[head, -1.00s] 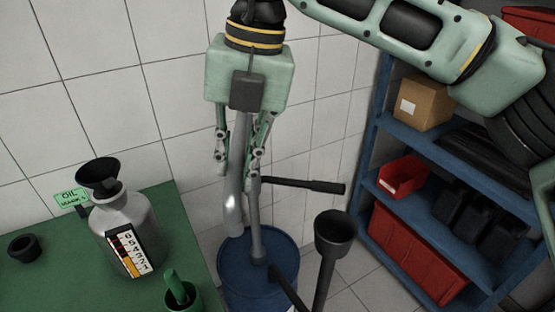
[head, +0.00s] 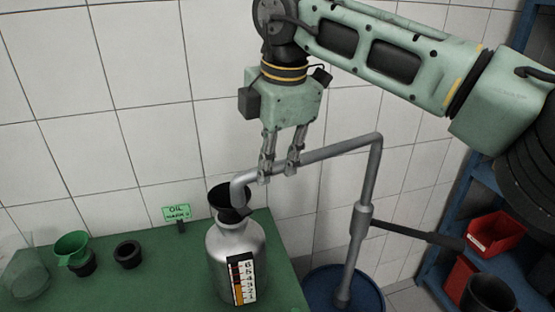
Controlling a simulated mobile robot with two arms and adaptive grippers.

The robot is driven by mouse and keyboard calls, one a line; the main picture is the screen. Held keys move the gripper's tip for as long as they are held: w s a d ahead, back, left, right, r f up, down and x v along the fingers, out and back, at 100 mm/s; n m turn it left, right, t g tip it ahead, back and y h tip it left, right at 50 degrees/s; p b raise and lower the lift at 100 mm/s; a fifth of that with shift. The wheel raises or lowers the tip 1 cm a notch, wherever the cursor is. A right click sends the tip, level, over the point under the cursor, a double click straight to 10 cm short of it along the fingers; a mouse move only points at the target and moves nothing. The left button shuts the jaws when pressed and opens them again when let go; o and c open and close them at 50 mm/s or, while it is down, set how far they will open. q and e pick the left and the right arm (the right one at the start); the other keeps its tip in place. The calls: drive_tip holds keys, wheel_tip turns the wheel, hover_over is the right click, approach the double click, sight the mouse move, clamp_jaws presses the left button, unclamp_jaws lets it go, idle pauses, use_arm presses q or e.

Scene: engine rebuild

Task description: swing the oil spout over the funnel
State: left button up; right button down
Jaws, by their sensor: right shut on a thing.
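The oil spout (head: 335,151) is a grey metal pipe on an upright post, with a bent-down end. Its arm reaches left, and its downturned tip shows over the black funnel (head: 219,195), at the funnel's mouth. The tip's exact height in or above the funnel is hard to tell. The funnel sits in the neck of a silver bottle (head: 226,246) with a level scale on its front. My right gripper (head: 278,173) is shut on the spout's horizontal pipe, a little right of the bend. My left gripper is out of view.
The bottle stands on a green bench (head: 180,262) beside an "OIL" sign (head: 176,213), a green funnel (head: 72,247) and a black ring (head: 128,254). The post rises from a blue drum (head: 368,292); a dark lever (head: 415,234) sticks out right. Blue shelves (head: 437,275) stand at right.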

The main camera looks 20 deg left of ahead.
drive_tip(key=shift+w+a+m+p, duration=0.65)
drive_tip(key=shift+w+a, duration=0.4)
drive_tip(key=shift+a, duration=0.15)
drive_tip(key=c, duration=1.6)
unclamp_jaws()
drive_tip(key=r, duration=0.5)
drive_tip(key=s+d+r, duration=0.1)
drive_tip(key=r, duration=0.1)
drive_tip(key=shift+r, duration=0.2)
